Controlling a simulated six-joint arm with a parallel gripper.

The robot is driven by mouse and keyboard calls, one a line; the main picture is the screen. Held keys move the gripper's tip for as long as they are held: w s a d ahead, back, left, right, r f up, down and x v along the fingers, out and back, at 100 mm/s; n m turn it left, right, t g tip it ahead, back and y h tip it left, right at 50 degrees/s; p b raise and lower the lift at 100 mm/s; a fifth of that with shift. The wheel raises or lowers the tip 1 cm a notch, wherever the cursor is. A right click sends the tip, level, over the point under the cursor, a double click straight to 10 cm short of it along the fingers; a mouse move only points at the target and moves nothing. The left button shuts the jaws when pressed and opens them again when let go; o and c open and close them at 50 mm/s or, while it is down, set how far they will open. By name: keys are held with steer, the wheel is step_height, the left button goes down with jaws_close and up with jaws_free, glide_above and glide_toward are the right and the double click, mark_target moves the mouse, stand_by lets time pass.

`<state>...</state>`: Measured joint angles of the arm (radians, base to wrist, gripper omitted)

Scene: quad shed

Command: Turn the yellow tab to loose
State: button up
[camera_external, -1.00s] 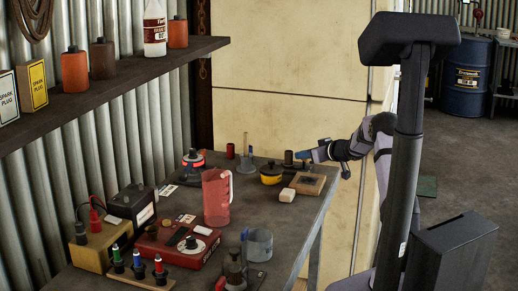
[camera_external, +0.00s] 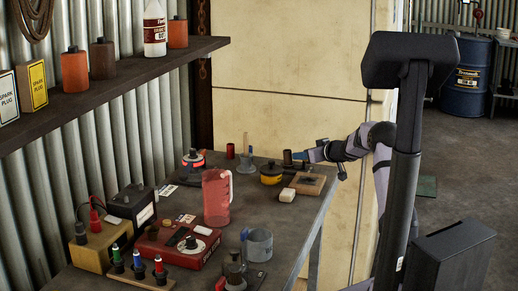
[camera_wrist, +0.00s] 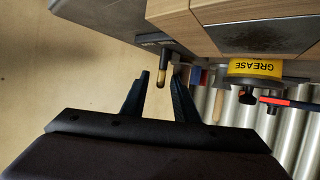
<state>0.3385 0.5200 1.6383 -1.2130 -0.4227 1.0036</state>
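My gripper (camera_wrist: 160,82) is open, with one dark finger on each side of the tab. A gap shows on both sides, and I cannot tell how deep the tab sits between the fingers. In the external view my gripper (camera_external: 299,156) is at the far right bench edge, just above the wooden block (camera_external: 317,183). The tab cannot be made out there.
A yellow grease tin (camera_wrist: 255,67) stands close by; it also shows in the external view (camera_external: 271,179). A dark cylinder (camera_external: 288,156) is beside my gripper. Free floor lies to the right.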

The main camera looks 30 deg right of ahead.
steer(key=shift+a+f+m+h+b, duration=0.1)
steer(key=shift+f+m+h+b, duration=0.25)
steer(key=shift+b, duration=0.75)
steer(key=m+h+b, duration=0.2)
steer(key=b, duration=0.2)
steer(key=m+h, duration=0.2)
steer(key=h, duration=0.1)
steer(key=shift+r+g+b, duration=0.35)
steer(key=shift+g, duration=0.05)
steer(key=shift+r+m+g+h+p, duration=0.3)
steer(key=shift+m+h+p, duration=0.5)
steer(key=shift+p, duration=0.4)
steer(key=shift+m+g+h+p, duration=0.3)
steer(key=shift+m+h+p, duration=0.25)
steer(key=shift+p, duration=0.55)
steer(key=m+p, duration=0.1)
steer(key=p, duration=0.2)
steer(key=shift+g+h, duration=0.3)
steer(key=shift+h, duration=0.1)
steer(key=m+g+h+p, duration=0.1)
steer(key=p, duration=0.7)
steer(key=shift+m, duration=0.3)
